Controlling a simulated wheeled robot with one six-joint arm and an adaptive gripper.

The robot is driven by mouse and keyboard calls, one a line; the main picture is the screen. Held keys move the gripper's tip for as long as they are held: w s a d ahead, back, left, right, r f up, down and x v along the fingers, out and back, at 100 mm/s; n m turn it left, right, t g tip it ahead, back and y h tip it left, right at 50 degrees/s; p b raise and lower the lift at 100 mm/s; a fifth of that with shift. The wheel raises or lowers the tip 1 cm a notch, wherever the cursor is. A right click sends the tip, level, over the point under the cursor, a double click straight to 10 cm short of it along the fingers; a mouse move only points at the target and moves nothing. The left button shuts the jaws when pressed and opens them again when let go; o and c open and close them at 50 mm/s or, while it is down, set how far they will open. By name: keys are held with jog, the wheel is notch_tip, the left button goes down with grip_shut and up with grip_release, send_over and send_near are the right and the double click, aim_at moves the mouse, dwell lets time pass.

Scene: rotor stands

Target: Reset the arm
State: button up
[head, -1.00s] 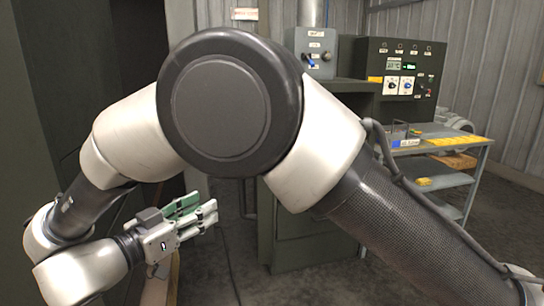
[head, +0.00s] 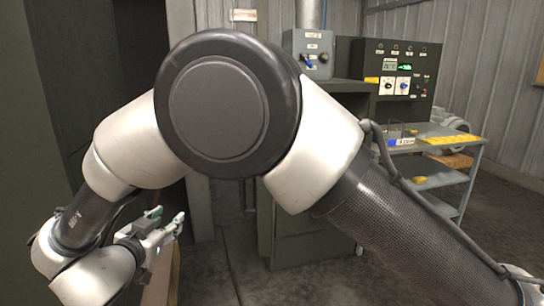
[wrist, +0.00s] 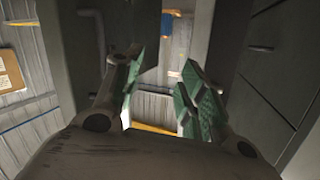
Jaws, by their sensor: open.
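My gripper (head: 167,222) is at the lower left of the head view, on my folded arm, in front of the dark green cabinet. Its two green-padded fingers stand apart with nothing between them. In the wrist view my gripper (wrist: 160,95) shows open and empty, its fingers on either side of the middle. Part of the gripper's body is hidden behind my wrist in the head view.
A shelf cart (head: 432,150) is at the right. The dark green cabinet (head: 28,110) is close on the left. Floor (head: 215,270) shows free in the middle.

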jog(key=s+a+f+n+g+y, duration=0.1)
jog(key=a+f+n+g+y, duration=0.1)
jog(key=a+n+g+y, duration=0.65)
jog(key=s+d+r+m+g+h, duration=0.1)
jog(key=s+d+r, duration=0.3)
jog(key=d, duration=1.9)
jog(key=s+d+r+m+g+h, duration=0.1)
jog(key=s+d+r, duration=0.4)
jog(key=d, duration=1.9)
jog(key=s+d+r+m+g+h, duration=0.1)
jog(key=s+d+r+m+h, duration=0.2)
jog(key=d, duration=2)
notch_tip(320, 180, up, 2)
jog(key=shift+s+d+r+h, duration=0.25)
jog(key=shift+s+h, duration=0.4)
jog(key=shift+h, duration=0.4)
